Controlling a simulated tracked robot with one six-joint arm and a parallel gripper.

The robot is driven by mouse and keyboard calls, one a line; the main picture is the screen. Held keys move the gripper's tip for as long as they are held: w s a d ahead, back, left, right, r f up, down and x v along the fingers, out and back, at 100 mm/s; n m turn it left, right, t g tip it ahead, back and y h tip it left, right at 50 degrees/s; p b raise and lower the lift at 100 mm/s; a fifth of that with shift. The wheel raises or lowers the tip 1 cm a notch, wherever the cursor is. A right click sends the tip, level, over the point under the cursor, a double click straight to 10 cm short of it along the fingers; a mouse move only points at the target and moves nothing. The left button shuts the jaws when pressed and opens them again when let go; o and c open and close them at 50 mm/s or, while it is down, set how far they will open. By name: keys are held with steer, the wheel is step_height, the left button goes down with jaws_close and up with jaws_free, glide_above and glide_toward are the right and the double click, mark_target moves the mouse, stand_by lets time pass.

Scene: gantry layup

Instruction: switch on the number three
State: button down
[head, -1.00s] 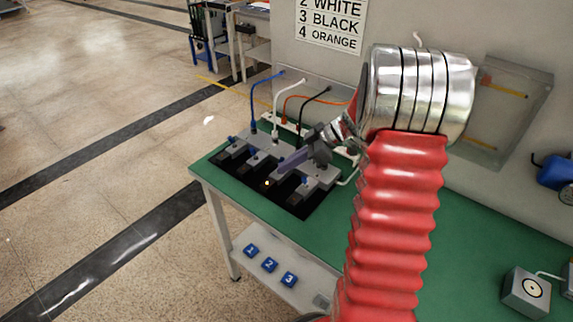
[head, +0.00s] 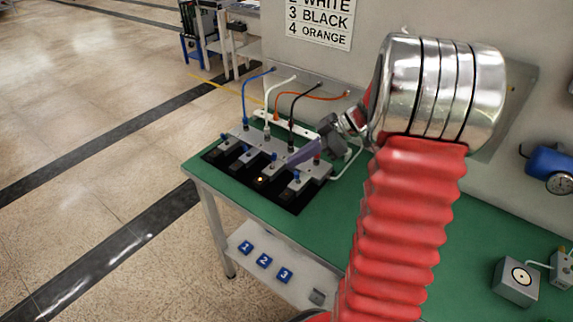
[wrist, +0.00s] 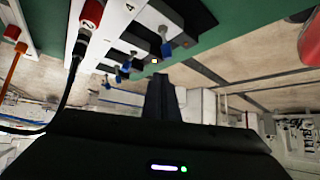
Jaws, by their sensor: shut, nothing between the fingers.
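A row of grey switch units with blue levers stands on a black strip (head: 285,197) on the green bench. The third unit from the left has a blue lever (head: 274,157) and a lit amber lamp (head: 260,180); the lamp also glows in the wrist view (wrist: 154,60). No other lamp looks lit. My gripper (head: 296,157) is shut and empty, above the units' right half. In the wrist view its fingers (wrist: 161,92) are together, below the levers in the picture. The nearest unit there carries a 4, with its blue lever (wrist: 165,46). Contact is unclear.
Blue, white, black and orange cables (head: 320,96) run between the units and wall. A wall sign (head: 320,22) reads 3 BLACK and 4 ORANGE. Blue tiles numbered 1, 2, 3 (head: 264,261) lie on the lower shelf. A grey box (head: 517,281) stands at right.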

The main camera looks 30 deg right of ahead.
steer(key=v, duration=0.5)
steer(key=shift+d+f, duration=0.15)
steer(key=shift+d, duration=0.05)
stand_by(0.4)
steer(key=s+a+f+m+g+h, duration=0.4)
steer(key=s+m, duration=0.4)
steer(key=m, duration=0.5)
steer(key=s+a+r+n+t+h, duration=0.1)
steer(key=s+a+r, duration=0.3)
steer(key=a, duration=0.6)
steer(key=s+a+r+n+t+h, duration=0.1)
steer(key=s+a+r+t+h, duration=0.1)
steer(key=s+a+r, duration=0.3)
steer(key=a+r+t, duration=0.1)
steer(key=a, duration=0.3)
steer(key=shift+a+h, duration=0.35)
steer(key=shift+h, duration=0.05)
